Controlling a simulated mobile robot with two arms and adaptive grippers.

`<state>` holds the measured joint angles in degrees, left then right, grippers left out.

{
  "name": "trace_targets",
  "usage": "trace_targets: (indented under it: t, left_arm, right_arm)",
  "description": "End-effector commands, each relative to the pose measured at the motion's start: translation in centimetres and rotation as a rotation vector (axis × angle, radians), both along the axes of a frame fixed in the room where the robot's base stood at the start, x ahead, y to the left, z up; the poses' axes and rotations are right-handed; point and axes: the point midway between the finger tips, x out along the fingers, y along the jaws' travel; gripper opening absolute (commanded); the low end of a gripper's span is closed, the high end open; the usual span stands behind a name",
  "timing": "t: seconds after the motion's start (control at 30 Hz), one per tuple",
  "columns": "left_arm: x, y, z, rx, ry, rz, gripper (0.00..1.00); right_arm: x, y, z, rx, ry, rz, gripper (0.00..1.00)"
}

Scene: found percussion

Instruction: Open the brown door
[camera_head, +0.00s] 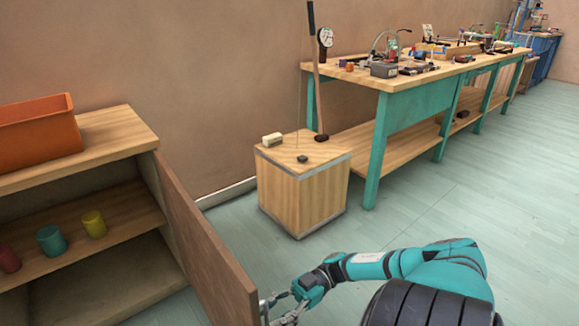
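The brown door (205,245) is hinged on the right side of a wooden cabinet (112,130). It stands swung outward, and the cabinet's inside shows. My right gripper (268,309) is at the door's free edge, near the bottom of the view. Its fingers look spread apart, with nothing visible between them. Whether they touch the door cannot be told. My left gripper is not in view.
Red, teal (51,240) and yellow (94,224) cups stand on the cabinet shelf. An orange bin (38,128) sits on top. A wooden box (303,190) stands beyond the door, beside a teal-legged workbench (400,112) with tools. The floor at right is clear.

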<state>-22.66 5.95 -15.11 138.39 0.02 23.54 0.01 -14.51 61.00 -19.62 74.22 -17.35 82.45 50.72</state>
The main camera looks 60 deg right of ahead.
Motion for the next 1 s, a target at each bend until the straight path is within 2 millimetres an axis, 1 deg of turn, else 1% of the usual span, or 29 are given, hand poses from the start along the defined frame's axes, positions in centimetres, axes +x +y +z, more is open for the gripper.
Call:
trace_targets:
  t: [0.03,0.2,0.3,0.43,0.6,1.0]
  left_arm:
    - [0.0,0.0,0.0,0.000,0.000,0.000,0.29]
    - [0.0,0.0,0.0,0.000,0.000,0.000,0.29]
    - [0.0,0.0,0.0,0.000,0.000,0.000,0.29]
    - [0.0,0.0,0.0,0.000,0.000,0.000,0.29]
    - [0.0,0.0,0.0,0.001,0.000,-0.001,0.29]
    - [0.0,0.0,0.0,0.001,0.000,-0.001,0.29]
  right_arm:
    - [-0.2,-1.1,0.0,-0.004,0.001,-0.003,0.34]
    - [-1.2,-4.7,-0.1,-0.005,0.001,-0.005,0.34]
    - [-1.8,-6.6,-0.1,-0.004,0.000,-0.004,0.34]
    - [-2.3,-8.5,-0.1,-0.002,-0.001,-0.003,0.34]
    - [-2.7,-9.7,0.0,0.000,-0.001,-0.001,0.34]
    - [-2.8,-9.8,0.0,-0.001,0.000,0.000,0.34]
